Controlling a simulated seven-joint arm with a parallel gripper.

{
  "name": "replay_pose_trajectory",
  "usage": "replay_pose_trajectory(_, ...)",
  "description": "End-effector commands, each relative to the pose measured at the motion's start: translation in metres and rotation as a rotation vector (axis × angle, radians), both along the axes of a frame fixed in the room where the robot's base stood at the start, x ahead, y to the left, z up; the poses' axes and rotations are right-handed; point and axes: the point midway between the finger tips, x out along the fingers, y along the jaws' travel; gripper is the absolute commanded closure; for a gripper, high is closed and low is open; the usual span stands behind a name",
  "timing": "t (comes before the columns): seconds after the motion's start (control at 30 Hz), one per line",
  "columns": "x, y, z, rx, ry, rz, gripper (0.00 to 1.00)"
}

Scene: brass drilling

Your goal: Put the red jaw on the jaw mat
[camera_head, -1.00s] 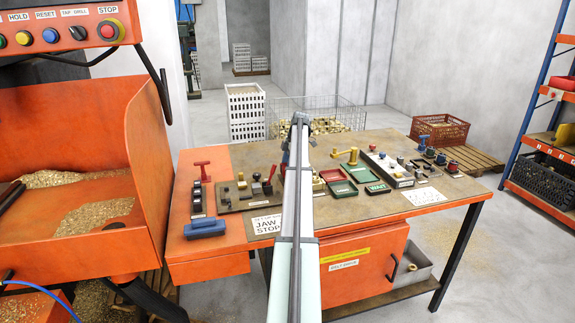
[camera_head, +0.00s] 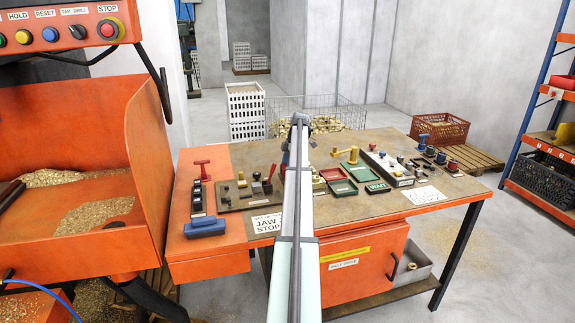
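My arm rises through the middle of the camera_head view and covers the centre of the bench. My gripper is hidden behind it, so I cannot see its fingers or anything in them. I cannot pick out the jaw mat for certain. A white label reading JAW STOP (camera_head: 268,223) lies at the bench's front edge, left of my arm.
The bench (camera_head: 420,208) also holds a red T-handle (camera_head: 202,169), a blue block (camera_head: 205,227), a yellow crank-shaped part (camera_head: 346,154) and shallow trays, one marked WAIT (camera_head: 377,188). A grey block with parts (camera_head: 388,170) stands at the right. An orange machine enclosure (camera_head: 150,160) borders the left.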

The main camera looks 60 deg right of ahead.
Motion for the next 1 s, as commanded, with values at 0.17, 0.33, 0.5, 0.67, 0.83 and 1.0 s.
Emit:
replay_pose_trajectory(0.17, 0.0, 0.0, -0.002, 0.0, 0.0, 0.0, 0.8)
replay_pose_trajectory(0.33, 0.0, 0.0, -0.0039, 0.0, 0.0, 0.0, 0.8)
replay_pose_trajectory(0.5, 0.0, 0.0, -0.0058, -0.001, -0.001, 0.0, 0.8)
replay_pose_trajectory(0.67, 0.0, -0.0001, -0.0062, -0.001, -0.001, 0.0, 0.8)
replay_pose_trajectory(0.83, 0.0001, 0.0, -0.0061, -0.001, -0.001, 0.0, 0.36)
replay_pose_trajectory(1.0, 0.0001, 0.0, -0.0062, -0.001, -0.001, 0.0, 0.19)
